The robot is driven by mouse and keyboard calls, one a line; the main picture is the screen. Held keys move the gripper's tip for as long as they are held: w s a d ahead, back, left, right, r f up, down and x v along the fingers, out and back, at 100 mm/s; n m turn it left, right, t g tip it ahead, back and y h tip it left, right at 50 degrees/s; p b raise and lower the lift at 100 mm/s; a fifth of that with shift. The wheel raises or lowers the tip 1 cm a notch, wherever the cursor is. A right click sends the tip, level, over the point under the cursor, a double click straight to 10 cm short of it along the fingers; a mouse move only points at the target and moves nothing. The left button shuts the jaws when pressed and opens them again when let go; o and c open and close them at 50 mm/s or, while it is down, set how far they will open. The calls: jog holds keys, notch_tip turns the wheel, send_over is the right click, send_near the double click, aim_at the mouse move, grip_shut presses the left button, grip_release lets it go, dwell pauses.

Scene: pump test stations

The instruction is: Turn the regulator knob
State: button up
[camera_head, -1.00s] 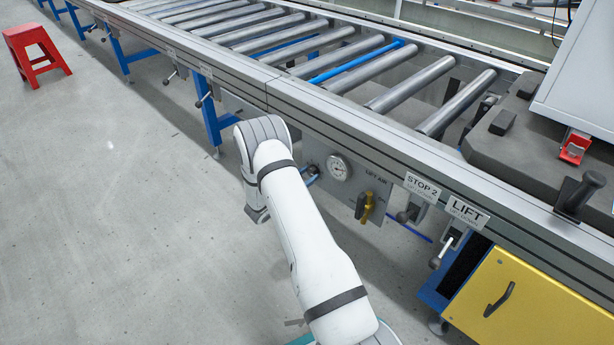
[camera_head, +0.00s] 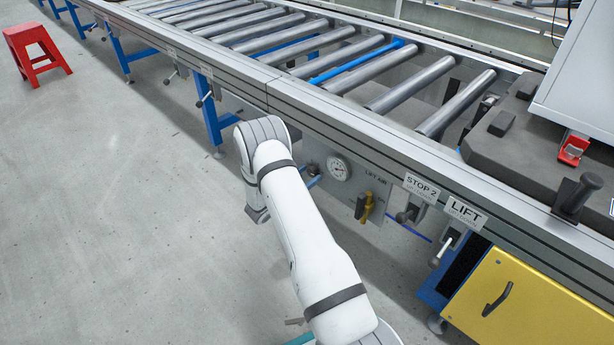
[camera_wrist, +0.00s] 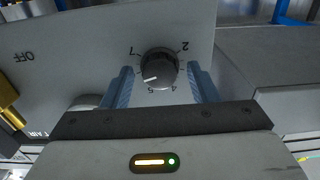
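The regulator knob (camera_wrist: 160,69) is a round dark knob with a white pointer mark, on a grey panel (camera_wrist: 60,60) with printed numbers around it. In the wrist view, which shows the lettering upside down, the pointer is toward the lower left. My gripper (camera_wrist: 160,76) is open, with one blue finger on each side of the knob. A narrow gap shows between the knob and each finger; no contact is visible. In the head view the knob (camera_head: 312,168) is small beside the gauge, and my arm hides most of the gripper.
A round pressure gauge (camera_head: 338,168) and a yellow valve handle (camera_head: 366,207) sit on the panel right of the knob. Further right are the STOP 2 (camera_head: 406,215) and LIFT (camera_head: 441,250) levers. The conveyor rail (camera_head: 330,115) runs above.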

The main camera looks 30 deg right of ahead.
jog(key=shift+o, duration=0.3)
jog(key=p+v, duration=0.2)
jog(key=v, duration=0.5)
jog(key=shift+a+p, duration=0.35)
jog(key=shift+p, duration=0.05)
jog(key=shift+s, duration=0.1)
